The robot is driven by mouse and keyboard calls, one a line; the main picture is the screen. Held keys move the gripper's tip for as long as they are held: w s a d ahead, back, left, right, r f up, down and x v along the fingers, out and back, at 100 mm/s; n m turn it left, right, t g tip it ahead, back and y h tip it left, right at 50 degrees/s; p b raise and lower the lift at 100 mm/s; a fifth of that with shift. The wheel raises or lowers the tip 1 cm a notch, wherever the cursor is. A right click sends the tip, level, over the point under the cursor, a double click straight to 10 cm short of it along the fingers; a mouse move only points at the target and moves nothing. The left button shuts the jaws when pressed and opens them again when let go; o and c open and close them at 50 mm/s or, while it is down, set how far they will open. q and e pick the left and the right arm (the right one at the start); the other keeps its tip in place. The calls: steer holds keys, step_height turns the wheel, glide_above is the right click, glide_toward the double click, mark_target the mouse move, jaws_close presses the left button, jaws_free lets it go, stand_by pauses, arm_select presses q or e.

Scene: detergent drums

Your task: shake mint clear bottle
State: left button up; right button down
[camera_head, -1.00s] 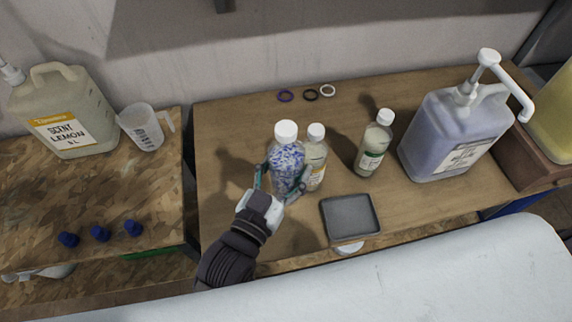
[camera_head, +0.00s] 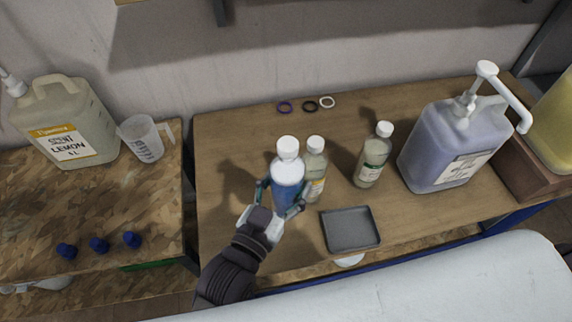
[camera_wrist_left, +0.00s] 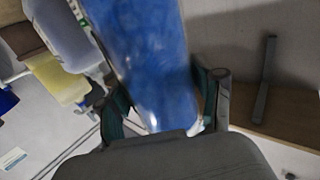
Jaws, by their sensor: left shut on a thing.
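My left gripper (camera_head: 277,205) is shut around the lower body of a clear bottle (camera_head: 287,171) with a white cap, at the front middle of the wooden table. The bottle looks whitish in its upper part and blue lower down. In the left wrist view, mottled blue fills the bottle (camera_wrist_left: 153,65) between the fingers (camera_wrist_left: 165,105). Its base is hidden, and I cannot tell whether it touches the table. I cannot read a mint label on it. My right gripper is not in view.
A pale bottle (camera_head: 314,165) stands close right of the held one. A grey tray (camera_head: 350,229) lies in front. A purple pump jug (camera_head: 455,145) stands at right. Several rings (camera_head: 310,106) lie at the back.

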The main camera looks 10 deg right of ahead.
mark_target(282, 160)
arm_select(q)
steer(key=shift+t, duration=0.3)
steer(key=r, duration=0.9)
steer(key=shift+w+a, duration=0.15)
steer(key=shift+w, duration=0.05)
step_height(282, 160, down, 8)
steer(key=shift+s+f, duration=0.1)
steer(key=shift+r, duration=0.3)
